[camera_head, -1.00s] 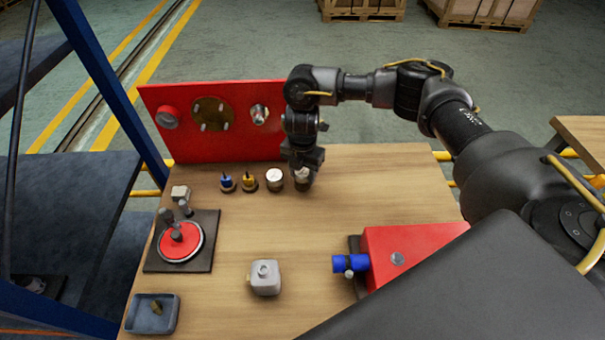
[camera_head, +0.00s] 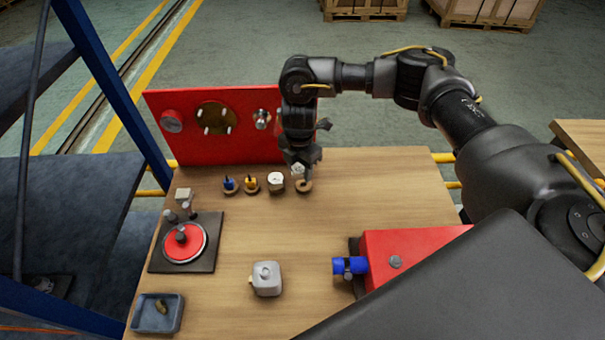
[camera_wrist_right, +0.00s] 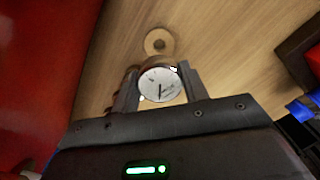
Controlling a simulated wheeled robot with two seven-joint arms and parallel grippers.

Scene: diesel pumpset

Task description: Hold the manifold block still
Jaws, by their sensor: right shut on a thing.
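My right gripper (camera_head: 299,168) is shut on a round gauge (camera_wrist_right: 160,86) with a white dial face. The gauge is small and partly hidden by the fingers in the head view. It is held just above a round wooden holder (camera_head: 303,186), which looks empty in the wrist view (camera_wrist_right: 158,42). A pale grey block (camera_head: 266,279) with a round port on top stands alone at the front middle of the table; it may be the manifold block, but I cannot be sure. No gripper touches it. My left gripper is out of view.
A red upright panel (camera_head: 240,145) stands close behind the gripper. Small parts (camera_head: 251,184) stand in a row left of it. A red housing with a blue fitting (camera_head: 349,266) is at right, a black plate with a red disc (camera_head: 183,243) and a tray (camera_head: 157,314) at left.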

